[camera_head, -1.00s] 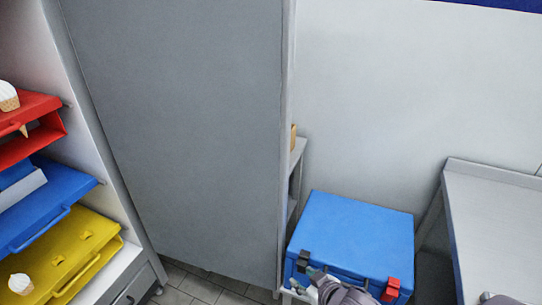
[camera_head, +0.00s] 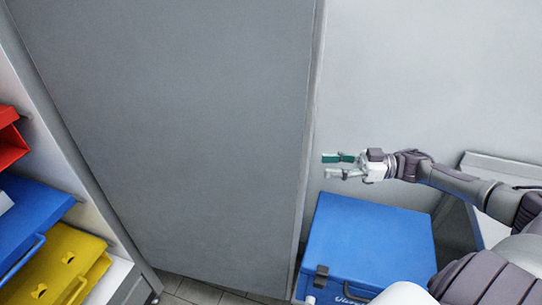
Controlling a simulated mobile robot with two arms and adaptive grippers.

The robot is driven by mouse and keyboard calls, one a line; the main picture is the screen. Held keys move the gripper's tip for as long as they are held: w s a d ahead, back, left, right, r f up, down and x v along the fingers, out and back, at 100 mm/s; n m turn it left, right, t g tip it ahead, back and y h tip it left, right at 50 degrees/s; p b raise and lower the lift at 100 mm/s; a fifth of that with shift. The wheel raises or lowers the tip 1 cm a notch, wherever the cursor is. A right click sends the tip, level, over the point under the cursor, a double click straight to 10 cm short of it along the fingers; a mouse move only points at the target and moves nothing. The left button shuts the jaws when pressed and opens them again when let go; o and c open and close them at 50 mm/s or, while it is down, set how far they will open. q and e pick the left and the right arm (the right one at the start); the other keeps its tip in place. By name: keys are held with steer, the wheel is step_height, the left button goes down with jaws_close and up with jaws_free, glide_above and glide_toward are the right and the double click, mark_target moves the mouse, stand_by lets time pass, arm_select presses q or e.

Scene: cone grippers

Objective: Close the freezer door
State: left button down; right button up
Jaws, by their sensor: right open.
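The large grey panel (camera_head: 180,120) fills the middle left of the head view. It looks like the freezer door, standing open from the cabinet frame (camera_head: 62,150) on the left. Its free edge (camera_head: 312,130) runs down near the picture's middle. My right gripper (camera_head: 332,166) is stretched out from the right, its open fingers pointing left toward that edge. Nothing is between the fingers. A small gap shows between the fingertips and the door edge, though depth is hard to judge. My left gripper is not in view.
A blue box (camera_head: 370,240) stands below my right gripper. A grey metal table (camera_head: 490,225) is at the right, partly behind my arm. Red (camera_head: 10,140), blue (camera_head: 30,215) and yellow (camera_head: 60,265) containers sit inside the cabinet at left. Tiled floor (camera_head: 195,290) shows under the door.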

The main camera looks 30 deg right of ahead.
steer(key=s+p+x, duration=0.1)
steer(key=p+x, duration=0.1)
steer(key=x, duration=1)
steer(key=shift+w+a+r, duration=0.25)
steer(key=shift+a, duration=0.4)
steer(key=c, duration=0.7)
jaws_close()
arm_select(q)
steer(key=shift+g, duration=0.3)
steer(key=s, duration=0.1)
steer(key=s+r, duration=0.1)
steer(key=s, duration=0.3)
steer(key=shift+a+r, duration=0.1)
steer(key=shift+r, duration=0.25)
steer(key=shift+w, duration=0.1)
